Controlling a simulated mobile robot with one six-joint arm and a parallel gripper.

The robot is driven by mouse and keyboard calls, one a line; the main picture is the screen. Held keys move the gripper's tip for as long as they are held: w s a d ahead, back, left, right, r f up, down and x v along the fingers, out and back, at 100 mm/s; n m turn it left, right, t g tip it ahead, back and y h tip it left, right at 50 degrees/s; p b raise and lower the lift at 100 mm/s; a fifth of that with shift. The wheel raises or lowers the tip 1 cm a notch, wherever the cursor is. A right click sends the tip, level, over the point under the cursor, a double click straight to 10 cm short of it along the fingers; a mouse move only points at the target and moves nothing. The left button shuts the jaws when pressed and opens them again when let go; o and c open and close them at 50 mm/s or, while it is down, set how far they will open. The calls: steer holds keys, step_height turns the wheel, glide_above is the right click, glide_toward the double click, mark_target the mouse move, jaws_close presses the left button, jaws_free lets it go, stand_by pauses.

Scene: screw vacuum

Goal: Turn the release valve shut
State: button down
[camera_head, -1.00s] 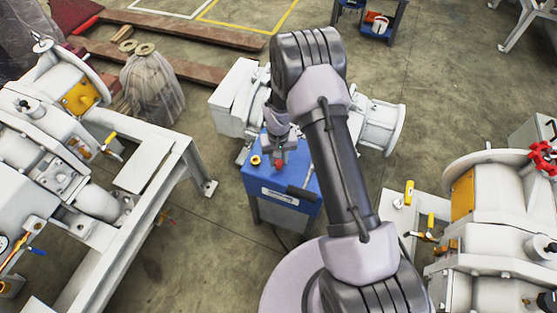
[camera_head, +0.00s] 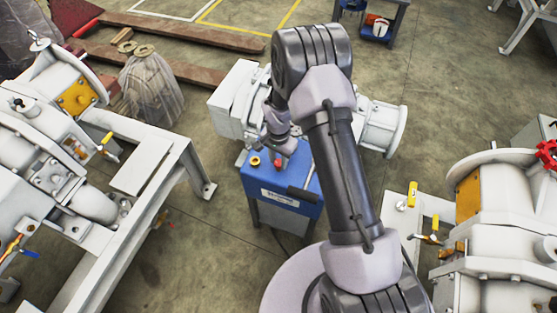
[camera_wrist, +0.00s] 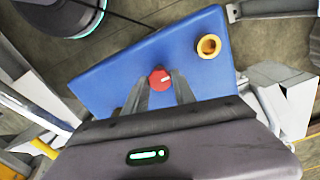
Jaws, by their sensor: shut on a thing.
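The release valve is a red round knob (camera_wrist: 161,79) with a pale mark on it, on top of a blue box (camera_wrist: 110,75). In the head view the knob (camera_head: 277,167) is a small red spot on the blue box (camera_head: 265,185), just below my gripper (camera_head: 282,153). In the wrist view my gripper (camera_wrist: 160,84) has one finger on each side of the knob and is shut on it. The knob's lower side is partly hidden by the fingers.
A yellow ring fitting (camera_wrist: 208,46) stands on the box beside the knob, and a dark-gripped lever (camera_head: 303,193) lies at its right front. A white pump (camera_head: 238,100) is behind. White machine frames flank both sides, with open floor between.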

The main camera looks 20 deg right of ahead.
mark_target(279, 162)
steer(key=shift+m, duration=0.4)
steer(key=c, duration=1)
jaws_free()
steer(key=shift+c, duration=0.2)
step_height(279, 162, up, 17)
steer(key=p, duration=0.6)
steer(key=shift+r, duration=0.2)
steer(key=shift+r, duration=0.1)
